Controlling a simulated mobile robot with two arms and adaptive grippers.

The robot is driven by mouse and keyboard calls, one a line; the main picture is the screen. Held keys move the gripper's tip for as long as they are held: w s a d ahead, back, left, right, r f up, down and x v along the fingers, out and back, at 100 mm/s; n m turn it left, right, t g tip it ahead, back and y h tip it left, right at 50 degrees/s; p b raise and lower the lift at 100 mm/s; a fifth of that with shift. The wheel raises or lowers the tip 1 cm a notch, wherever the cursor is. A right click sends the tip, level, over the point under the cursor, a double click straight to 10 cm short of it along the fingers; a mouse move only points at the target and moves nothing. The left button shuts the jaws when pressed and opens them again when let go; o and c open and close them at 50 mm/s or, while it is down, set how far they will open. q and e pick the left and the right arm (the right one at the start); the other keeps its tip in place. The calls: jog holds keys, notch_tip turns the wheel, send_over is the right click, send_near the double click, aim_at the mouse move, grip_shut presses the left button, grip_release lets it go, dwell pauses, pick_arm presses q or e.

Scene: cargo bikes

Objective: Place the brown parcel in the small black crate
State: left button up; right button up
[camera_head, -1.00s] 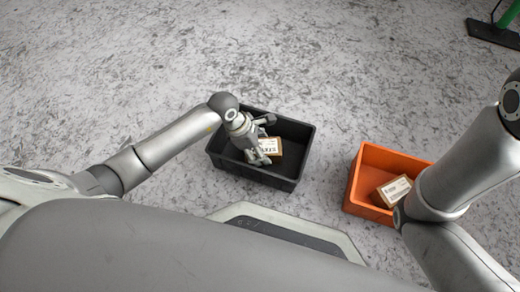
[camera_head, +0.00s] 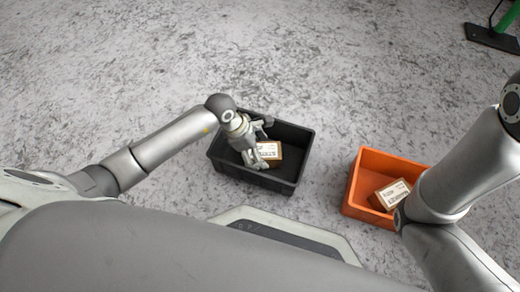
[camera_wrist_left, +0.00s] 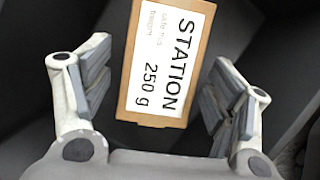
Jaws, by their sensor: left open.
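A brown parcel (camera_head: 275,159) with a white label is inside the small black crate (camera_head: 293,165). In the left wrist view the parcel (camera_wrist_left: 195,50) lies between the two fingers, its label reading "STATION 250 g". My left gripper (camera_head: 263,141) is down in the black crate and open, one finger on each side of the parcel. Dark gaps show between the fingers and the parcel in the wrist view. The parcel's underside is hidden, so I cannot tell for sure that it rests on the crate floor. My right gripper is not in view.
An orange crate (camera_head: 349,208) stands to the right of the black crate, with another brown parcel (camera_head: 392,194) in it. My right arm covers part of that crate. A green-handled broom (camera_head: 493,36) is at the top right.

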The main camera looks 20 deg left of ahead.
pick_arm(q)
jog(key=p+v, duration=0.7)
jog(key=v, duration=0.3)
jog(key=shift+r, duration=0.2)
